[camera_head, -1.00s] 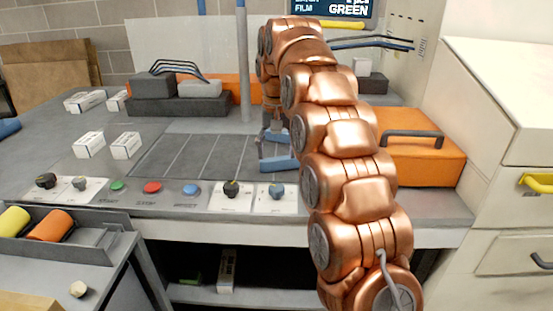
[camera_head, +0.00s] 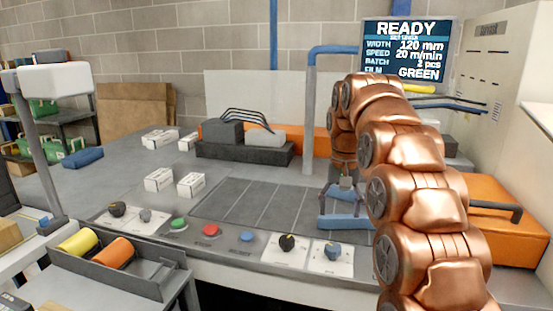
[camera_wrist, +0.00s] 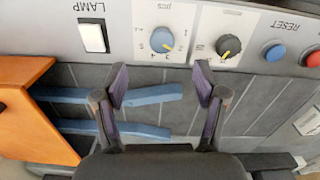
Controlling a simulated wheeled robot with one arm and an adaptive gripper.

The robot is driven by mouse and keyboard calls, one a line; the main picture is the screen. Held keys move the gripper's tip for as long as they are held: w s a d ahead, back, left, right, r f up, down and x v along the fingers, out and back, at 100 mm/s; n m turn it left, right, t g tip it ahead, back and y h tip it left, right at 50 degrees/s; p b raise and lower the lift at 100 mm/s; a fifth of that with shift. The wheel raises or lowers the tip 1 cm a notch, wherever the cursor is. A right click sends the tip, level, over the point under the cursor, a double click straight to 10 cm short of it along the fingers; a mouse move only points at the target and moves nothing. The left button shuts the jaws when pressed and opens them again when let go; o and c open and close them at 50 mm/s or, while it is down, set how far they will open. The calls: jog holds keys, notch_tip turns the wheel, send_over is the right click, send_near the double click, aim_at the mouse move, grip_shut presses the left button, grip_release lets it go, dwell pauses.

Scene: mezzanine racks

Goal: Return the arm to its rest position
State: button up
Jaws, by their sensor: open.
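My copper-coloured arm (camera_head: 410,190) reaches out over the grey workbench, with its end bent down. My gripper (camera_head: 345,184) is above the right part of the dark lined mat, partly hidden by the arm in the head view. In the wrist view my gripper (camera_wrist: 160,88) is open, its two dark fingers apart with nothing held between them. Two blue bars (camera_wrist: 150,95) lie below and beside the fingers; a blue bar (camera_head: 343,222) also shows under the gripper in the head view.
A row of knobs and buttons (camera_head: 210,230) lines the bench's front edge. An orange box (camera_head: 500,235) stands right of the arm. A screen (camera_head: 408,50) reads READY and GREEN. White boxes (camera_head: 190,185) and a tray with coloured rolls (camera_head: 113,252) are to the left.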

jog(key=s+f+p, duration=0.1)
jog(key=s+p, duration=0.2)
jog(key=s, duration=1)
jog(key=s+f+n+g+p, duration=0.1)
jog(key=s+f+p, duration=0.1)
jog(key=s, duration=1.2)
jog(key=s+f+n+p, duration=0.1)
jog(key=s+p, duration=0.2)
jog(key=s, duration=1.1)
jog(key=shift+f+g+p, duration=0.3)
jog(key=shift+f+p, duration=0.1)
